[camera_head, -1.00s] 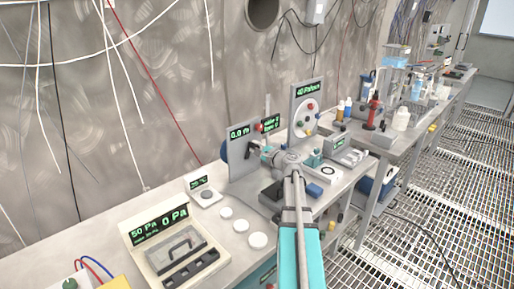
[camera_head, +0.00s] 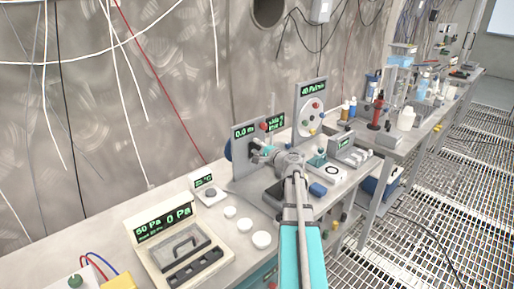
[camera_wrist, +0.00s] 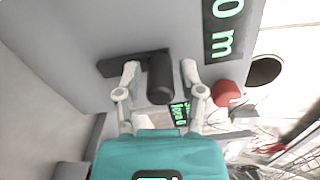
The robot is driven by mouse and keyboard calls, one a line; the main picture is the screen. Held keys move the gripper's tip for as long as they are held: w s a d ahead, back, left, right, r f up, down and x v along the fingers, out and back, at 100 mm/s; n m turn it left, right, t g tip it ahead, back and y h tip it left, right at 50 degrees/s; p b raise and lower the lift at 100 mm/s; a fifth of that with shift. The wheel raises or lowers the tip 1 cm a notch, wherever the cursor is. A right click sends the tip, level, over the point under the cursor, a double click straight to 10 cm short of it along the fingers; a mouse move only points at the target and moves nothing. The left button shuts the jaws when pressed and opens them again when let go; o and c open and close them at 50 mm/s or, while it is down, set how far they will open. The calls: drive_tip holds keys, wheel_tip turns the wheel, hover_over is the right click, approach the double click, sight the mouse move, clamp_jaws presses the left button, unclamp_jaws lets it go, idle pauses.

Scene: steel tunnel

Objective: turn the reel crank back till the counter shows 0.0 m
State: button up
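The reel panel (camera_head: 240,160) stands on the bench, grey and upright. Its green counter (camera_head: 243,132) reads 0.0 m in the head view; the wrist view shows only the "0 m" end of the counter (camera_wrist: 224,28). The black crank (camera_wrist: 124,64) is an arm against the panel, with a thick round handle (camera_wrist: 160,78) pointing towards me. My gripper (camera_wrist: 159,70) has one finger on each side of the handle, with narrow gaps showing, so it looks open around it. In the head view my gripper (camera_head: 259,153) is at the panel and largely covers the crank.
A red knob (camera_wrist: 228,93) is close to my right finger, with a second green display (camera_wrist: 180,112) beside it. A panel with a round dial (camera_head: 311,115) stands to the right. White discs (camera_head: 246,224) and a pressure box (camera_head: 180,245) are on the bench at left.

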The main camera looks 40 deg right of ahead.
drive_tip(key=shift+s, duration=0.1)
idle(0.3)
drive_tip(key=s, duration=0.8)
drive_tip(key=s+d, duration=0.1)
drive_tip(key=s, duration=0.2)
drive_tip(key=shift+s, duration=0.4)
drive_tip(key=shift+s, duration=0.1)
idle(0.3)
